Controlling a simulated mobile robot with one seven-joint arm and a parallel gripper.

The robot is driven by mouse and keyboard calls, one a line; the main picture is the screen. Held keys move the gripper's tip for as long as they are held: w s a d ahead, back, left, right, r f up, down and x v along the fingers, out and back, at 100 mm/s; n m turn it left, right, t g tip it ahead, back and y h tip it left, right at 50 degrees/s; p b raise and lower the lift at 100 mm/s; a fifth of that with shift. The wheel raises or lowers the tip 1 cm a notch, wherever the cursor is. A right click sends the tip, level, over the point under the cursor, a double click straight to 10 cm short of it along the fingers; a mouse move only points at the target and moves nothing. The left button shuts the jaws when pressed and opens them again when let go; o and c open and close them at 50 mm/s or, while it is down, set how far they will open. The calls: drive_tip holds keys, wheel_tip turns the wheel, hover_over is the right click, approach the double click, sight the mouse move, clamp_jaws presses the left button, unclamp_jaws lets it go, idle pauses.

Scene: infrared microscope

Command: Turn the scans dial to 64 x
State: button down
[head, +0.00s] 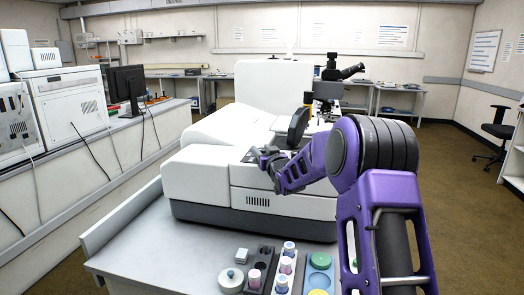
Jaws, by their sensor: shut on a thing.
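The white infrared microscope instrument (200,180) stands on the bench in the middle of the head view. My purple arm reaches in from the right, and my gripper (264,157) is at the top front edge of the instrument, by a small grey panel (249,156). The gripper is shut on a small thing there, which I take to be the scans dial. The fingers hide the dial, and its setting and markings cannot be read.
A dark oval screen (298,126) and the microscope eyepieces (349,71) stand behind my arm. On the front bench (150,233) are a rack of capped vials (286,262), a round white container (231,279) and a tray with coloured discs (320,275). The bench's left part is clear.

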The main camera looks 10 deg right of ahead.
drive_tip(key=shift+a, duration=0.15)
drive_tip(key=m+h, duration=0.2)
drive_tip(key=h, duration=0.1)
drive_tip(key=shift+a, duration=0.1)
drive_tip(key=m+h+p, duration=0.1)
drive_tip(key=m+h, duration=0.1)
drive_tip(key=h, duration=0.1)
drive_tip(key=shift+r, duration=0.1)
drive_tip(key=m+g+h+p, duration=0.1)
drive_tip(key=m+h+p, duration=0.1)
drive_tip(key=h, duration=0.1)
drive_tip(key=m+g+h+p, duration=0.1)
drive_tip(key=m+h+p, duration=0.1)
drive_tip(key=h+p, duration=0.1)
drive_tip(key=shift+r+p, duration=0.2)
drive_tip(key=shift+p, duration=0.15)
drive_tip(key=m+g+h+p, duration=0.2)
drive_tip(key=h, duration=0.1)
drive_tip(key=shift+f+g, duration=0.2)
drive_tip(key=shift+g, duration=0.2)
drive_tip(key=shift+f+m+g+h+p, duration=0.1)
drive_tip(key=shift+m+g+h+p, duration=0.5)
drive_tip(key=shift+m+g+h, duration=0.65)
drive_tip(key=shift+d+m+g, duration=0.2)
drive_tip(key=shift+m+g, duration=0.15)
